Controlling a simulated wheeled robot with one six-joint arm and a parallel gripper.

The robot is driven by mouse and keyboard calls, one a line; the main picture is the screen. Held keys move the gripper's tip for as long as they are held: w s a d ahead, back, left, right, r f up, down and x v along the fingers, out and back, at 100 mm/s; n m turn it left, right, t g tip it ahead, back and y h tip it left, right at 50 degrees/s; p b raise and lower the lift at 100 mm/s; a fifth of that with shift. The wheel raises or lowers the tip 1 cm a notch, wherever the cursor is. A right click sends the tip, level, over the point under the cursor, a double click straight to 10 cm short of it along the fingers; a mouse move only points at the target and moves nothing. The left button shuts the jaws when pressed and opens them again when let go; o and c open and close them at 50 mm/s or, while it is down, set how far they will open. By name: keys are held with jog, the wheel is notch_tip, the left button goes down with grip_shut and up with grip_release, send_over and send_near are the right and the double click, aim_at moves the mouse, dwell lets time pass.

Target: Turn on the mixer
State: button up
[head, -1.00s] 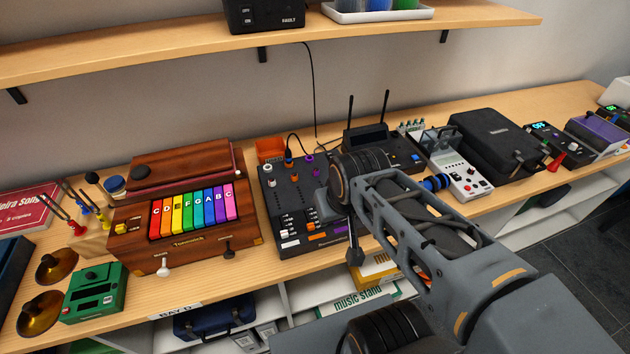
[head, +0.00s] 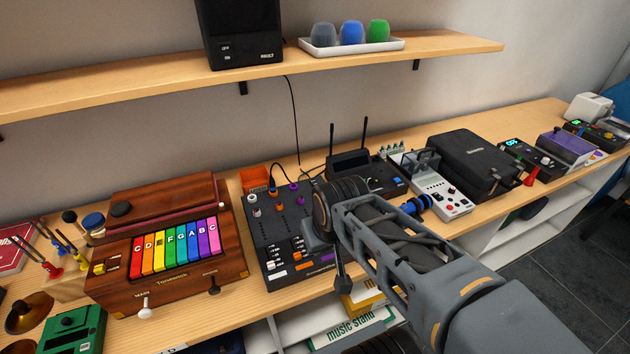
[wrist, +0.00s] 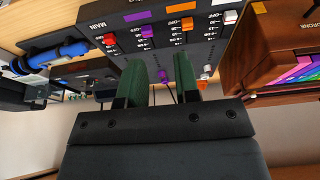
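The mixer (head: 285,225) is a dark box with several knobs and coloured faders, on the bench right of the wooden keyboard box. My arm's wrist covers its right side in the head view. In the wrist view the mixer's panel (wrist: 160,32) shows close up, with a MAIN label and red, purple, orange and white sliders marked OFF. My gripper (wrist: 162,68) has two green fingers standing apart over the panel with nothing between them. In the head view the fingertips are hidden, and I cannot tell whether they touch the panel.
The wooden box with rainbow keys (head: 165,250) stands close on the left. A black router with two antennas (head: 355,172), a white device (head: 442,198) and a black case (head: 475,160) stand to the right. A wall shelf (head: 150,97) hangs above.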

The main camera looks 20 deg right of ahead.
jog(key=shift+m+g, duration=0.6)
jog(key=shift+g, duration=0.2)
jog(key=w+d, duration=0.1)
jog(key=w, duration=0.2)
jog(key=w+d+p, duration=0.1)
jog(key=w, duration=0.1)
jog(key=w+d, duration=0.1)
jog(key=w, duration=0.2)
jog(key=shift+w+d, duration=0.3)
jog(key=shift+d, duration=0.1)
grip_shut()
jog(key=w+d+r, duration=0.2)
jog(key=w+d, duration=0.1)
jog(key=w, duration=0.6)
jog(key=w+d+r+n+p, duration=0.1)
jog(key=w+d, duration=0.3)
jog(key=w, duration=0.6)
jog(key=shift+r+t+p, duration=0.3)
jog(key=shift+r+t, duration=0.1)
jog(key=shift+r, duration=0.15)
